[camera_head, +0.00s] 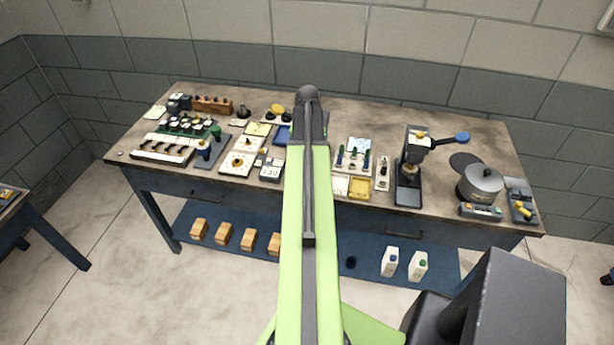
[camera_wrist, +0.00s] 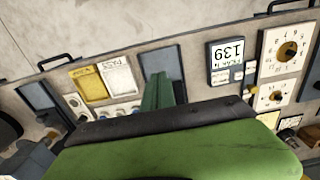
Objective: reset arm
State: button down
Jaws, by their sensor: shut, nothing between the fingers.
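My arm (camera_head: 306,220), lime green with dark grey parts, reaches forward over the middle of the workbench (camera_head: 450,130). Its raised far joint (camera_head: 308,95) stands in front of the back of the bench top. The gripper end is hidden behind the arm in the head view. In the wrist view, my gripper (camera_wrist: 160,92) shows as narrow green fingers close together past a dark edge, with nothing between them. The fingers point at the bench top, near a dark blue-grey panel (camera_wrist: 162,62). Whether they touch it cannot be told.
Left of the arm are switch boards and dial panels (camera_head: 242,157). Right are a yellow tray (camera_head: 360,188), a black press (camera_head: 408,172) with a blue-ended lever, and a lidded pot (camera_head: 480,184). Wooden blocks (camera_head: 223,236) and white cartons (camera_head: 390,262) stand on the lower shelf (camera_head: 335,255).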

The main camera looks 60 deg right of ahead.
jog(key=shift+s+a+r+p, duration=0.1)
jog(key=shift+a+r+p, duration=0.15)
jog(key=shift+r, duration=0.2)
jog(key=shift+a+r+p, duration=0.1)
jog(key=shift+r+p, duration=0.15)
jog(key=shift+r, duration=0.15)
jog(key=w+a+f+n+b, duration=0.2)
jog(key=w+a+n, duration=0.1)
jog(key=w+a, duration=0.95)
jog(key=w+a+f+n+b, duration=0.2)
jog(key=w+a+n, duration=0.2)
jog(key=w+a, duration=0.8)
jog(key=s+a+f+n+b, duration=0.1)
jog(key=s+a+n, duration=0.1)
jog(key=a, duration=1.3)
jog(key=s+a+f+n+b, duration=0.1)
jog(key=a+n, duration=0.4)
jog(key=a, duration=1.1)
jog(key=shift+s, duration=0.75)
jog(key=shift+d+f, duration=0.1)
